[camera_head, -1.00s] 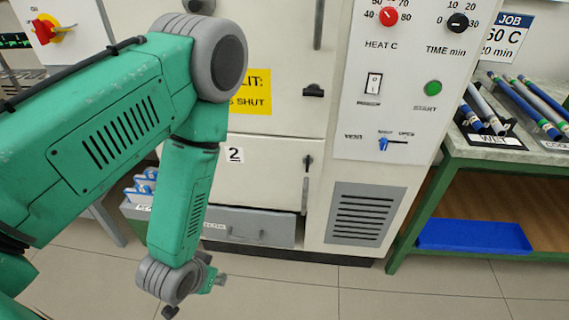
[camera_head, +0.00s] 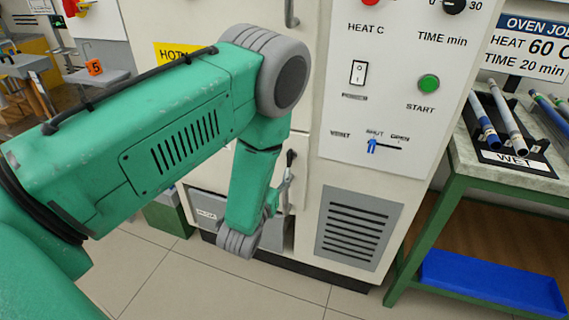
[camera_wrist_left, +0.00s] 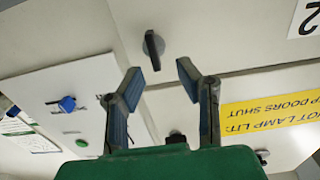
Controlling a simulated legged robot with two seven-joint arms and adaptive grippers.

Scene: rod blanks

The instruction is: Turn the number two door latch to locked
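The number two door latch (camera_head: 290,158) is a small dark handle at the right edge of the lower oven door, pointing roughly up and down. It also shows in the left wrist view (camera_wrist_left: 153,48), just beyond the fingertips. The "2" label (camera_wrist_left: 308,18) sits at the top right of that upside-down view; in the head view my arm hides it. My left gripper (camera_head: 279,194) is just below the latch in the head view. In the wrist view, its two fingers (camera_wrist_left: 160,74) are spread with nothing between them and appear apart from the latch. My right gripper is not in view.
The control panel has a blue vent slider (camera_head: 371,146) and green START button (camera_head: 429,83). A vent grille (camera_head: 360,222) is below. A bench at right holds the WET rack (camera_head: 513,158), with a blue tray (camera_head: 490,281) underneath. The upper door's yellow sign (camera_wrist_left: 270,120) is nearby.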

